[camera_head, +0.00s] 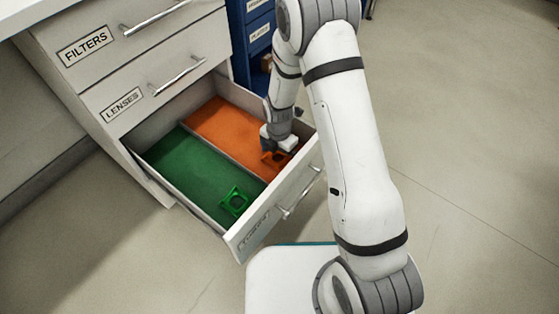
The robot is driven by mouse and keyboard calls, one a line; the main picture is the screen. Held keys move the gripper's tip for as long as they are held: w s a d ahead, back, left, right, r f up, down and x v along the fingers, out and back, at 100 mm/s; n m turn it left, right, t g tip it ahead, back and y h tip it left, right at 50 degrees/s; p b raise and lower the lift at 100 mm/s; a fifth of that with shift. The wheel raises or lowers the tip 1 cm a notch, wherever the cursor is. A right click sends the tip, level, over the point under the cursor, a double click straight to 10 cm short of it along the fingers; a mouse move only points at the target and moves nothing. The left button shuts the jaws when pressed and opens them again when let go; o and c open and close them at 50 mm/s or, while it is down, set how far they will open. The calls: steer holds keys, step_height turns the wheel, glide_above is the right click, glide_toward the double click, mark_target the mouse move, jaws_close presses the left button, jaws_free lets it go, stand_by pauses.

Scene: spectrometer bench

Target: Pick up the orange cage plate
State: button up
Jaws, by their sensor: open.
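The orange cage plate (274,159) lies on the orange-lined half of the open bottom drawer, close to the drawer's front. My gripper (277,150) is open and points down into that half, right at the plate. The gripper and wrist hide part of the plate. I cannot tell whether the fingers are around the plate or just above it.
A green cage plate (235,201) lies in the green-lined half (185,168), past a thin divider. The drawer's front panel (285,196) and side walls stand around the gripper. Closed drawers labelled FILTERS (86,46) and LENSES (123,104) are above. A blue cabinet (250,36) stands behind.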

steer(key=shift+r, duration=0.1)
steer(key=c, duration=1.1)
steer(key=shift+r, duration=0.1)
